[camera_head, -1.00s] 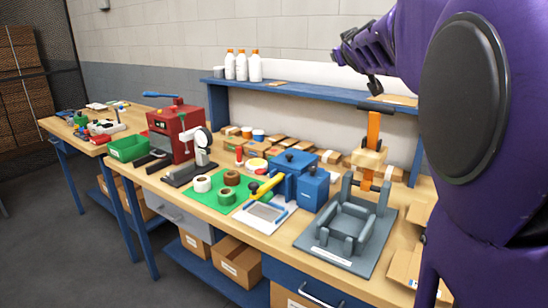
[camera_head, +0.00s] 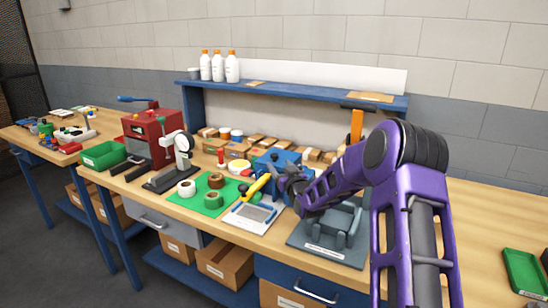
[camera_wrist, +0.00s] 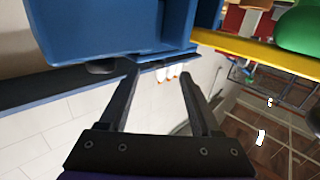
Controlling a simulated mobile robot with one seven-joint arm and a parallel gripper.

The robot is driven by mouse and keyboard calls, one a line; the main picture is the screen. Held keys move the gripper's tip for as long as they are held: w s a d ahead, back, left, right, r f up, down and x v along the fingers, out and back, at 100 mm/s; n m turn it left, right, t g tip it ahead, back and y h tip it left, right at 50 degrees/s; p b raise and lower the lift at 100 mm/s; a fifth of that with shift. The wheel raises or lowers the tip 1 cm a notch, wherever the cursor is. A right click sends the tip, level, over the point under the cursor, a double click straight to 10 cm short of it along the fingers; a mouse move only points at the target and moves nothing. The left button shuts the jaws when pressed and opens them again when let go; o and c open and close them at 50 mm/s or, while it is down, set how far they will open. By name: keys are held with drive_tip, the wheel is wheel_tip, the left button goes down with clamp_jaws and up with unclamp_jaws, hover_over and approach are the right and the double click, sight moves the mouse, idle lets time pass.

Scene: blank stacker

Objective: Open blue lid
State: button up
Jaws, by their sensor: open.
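The blue box with its blue lid (camera_head: 276,158) stands at the middle of the workbench, beside a yellow handle (camera_head: 257,186). My arm and gripper hide its right part in the head view. In the wrist view a large blue surface (camera_wrist: 110,25) fills the upper left, close to the fingertips; I cannot tell lid from body there. My gripper (camera_wrist: 158,72) is open, with nothing between its two dark fingers. In the head view it is small and dark against the blue box; touching or apart cannot be told.
A grey fixture (camera_head: 338,225) sits below my arm. A green mat (camera_head: 210,202) with tape rolls and a white framed tray (camera_head: 252,215) lie to the left. Behind stands a blue shelf (camera_head: 290,90) with white bottles (camera_head: 218,68). A yellow bar (camera_wrist: 265,50) crosses the wrist view's right.

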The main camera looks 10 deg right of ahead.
sight(275, 158)
drive_tip(key=shift+w+d, duration=0.2)
drive_tip(key=shift+w, duration=0.05)
drive_tip(key=shift+w+a, duration=0.2)
drive_tip(key=shift+w, duration=0.95)
drive_tip(key=shift+w+a, duration=0.2)
drive_tip(key=shift+w, duration=0.95)
drive_tip(key=shift+w+a, duration=0.2)
drive_tip(key=shift+w, duration=0.95)
clamp_jaws()
